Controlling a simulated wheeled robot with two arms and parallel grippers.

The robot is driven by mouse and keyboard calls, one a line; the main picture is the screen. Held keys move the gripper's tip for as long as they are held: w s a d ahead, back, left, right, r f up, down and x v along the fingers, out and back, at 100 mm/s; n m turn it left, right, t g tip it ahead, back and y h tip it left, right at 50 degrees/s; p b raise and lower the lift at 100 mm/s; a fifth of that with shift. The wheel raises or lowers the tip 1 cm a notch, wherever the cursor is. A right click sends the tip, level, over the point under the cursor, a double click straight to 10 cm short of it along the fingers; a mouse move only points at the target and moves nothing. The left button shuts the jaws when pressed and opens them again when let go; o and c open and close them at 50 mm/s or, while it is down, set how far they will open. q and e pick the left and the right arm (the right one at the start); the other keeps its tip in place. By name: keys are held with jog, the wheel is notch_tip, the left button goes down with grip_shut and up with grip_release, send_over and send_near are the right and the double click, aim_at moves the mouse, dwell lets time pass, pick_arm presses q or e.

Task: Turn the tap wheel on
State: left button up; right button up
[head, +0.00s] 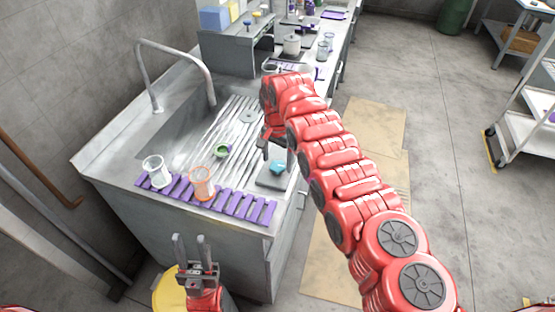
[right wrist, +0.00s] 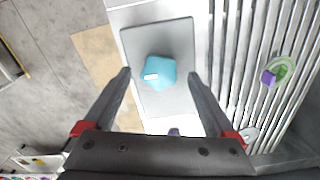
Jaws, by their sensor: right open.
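A curved grey tap (head: 175,47) stands at the back left of the sink. I cannot clearly make out its wheel; a small grey disc (head: 247,116) lies at the sink's far side. My right gripper (head: 277,153) is open and points down above a teal block-like item (head: 277,167) on a grey plate. In the right wrist view the teal item (right wrist: 159,72) shows between the open fingertips, apart from them. My left gripper (head: 191,240) is open and empty, pointing up in front of the counter.
A clear beaker (head: 153,170) and an orange beaker (head: 202,183) stand near a purple slatted strip (head: 235,205) at the counter's front. A green ring-shaped item (head: 221,151) lies on the ribbed drainer. A yellow bin (head: 168,291) stands below.

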jog(key=shift+d+f, duration=0.1)
jog(key=shift+f, duration=0.45)
jog(key=shift+c, duration=0.2)
